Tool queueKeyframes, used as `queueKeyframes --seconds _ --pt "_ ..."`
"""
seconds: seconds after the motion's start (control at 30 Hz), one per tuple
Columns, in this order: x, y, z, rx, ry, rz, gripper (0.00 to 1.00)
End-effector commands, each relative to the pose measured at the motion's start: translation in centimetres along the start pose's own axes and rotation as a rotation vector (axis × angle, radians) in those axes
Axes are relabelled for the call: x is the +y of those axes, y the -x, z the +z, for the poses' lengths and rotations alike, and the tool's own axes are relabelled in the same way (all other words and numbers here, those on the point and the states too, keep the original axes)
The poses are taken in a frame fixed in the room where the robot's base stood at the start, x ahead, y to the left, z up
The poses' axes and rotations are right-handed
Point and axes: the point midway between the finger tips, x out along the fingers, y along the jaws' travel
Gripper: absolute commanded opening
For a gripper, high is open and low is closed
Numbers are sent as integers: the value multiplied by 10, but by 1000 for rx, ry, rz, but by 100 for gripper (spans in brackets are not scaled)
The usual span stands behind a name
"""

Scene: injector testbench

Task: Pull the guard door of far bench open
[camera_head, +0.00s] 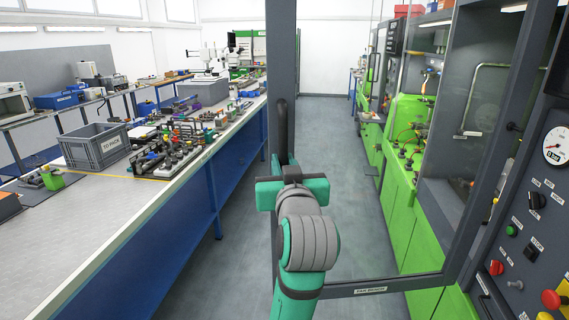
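The guard door (283,60) is a dark grey frame around a clear pane, and it stands swung out from the bench on the right into the aisle. A small label, too small to read surely, sits on its bottom rail (370,290). A black upright bar handle (282,130) is on the door's left upright. My gripper (290,172), with a teal body, is at the lower end of this handle, seen from behind. Its body hides the fingertips and the handle's lower part, so I cannot tell whether it grips the handle.
Green test benches (398,215) line the right side. A control panel (535,215) with a gauge and buttons is at the near right. A long worktable (120,215) with a grey crate (95,146) and parts fills the left. The grey aisle floor (330,120) is clear beyond the door.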

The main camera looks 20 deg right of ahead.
Motion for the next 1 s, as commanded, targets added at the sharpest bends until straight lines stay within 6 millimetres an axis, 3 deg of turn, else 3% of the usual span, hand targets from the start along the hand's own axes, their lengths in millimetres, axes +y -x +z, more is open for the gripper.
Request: queueKeyframes --seconds 0.03,0.1,0.47,1.0 --pt "2 0 -1 3 -1 4 27" --pt "2 0 -1 2 -1 3 36" --pt "3 5 0 1 0 4 36" --pt "1 92 -1 3 0 3 36"
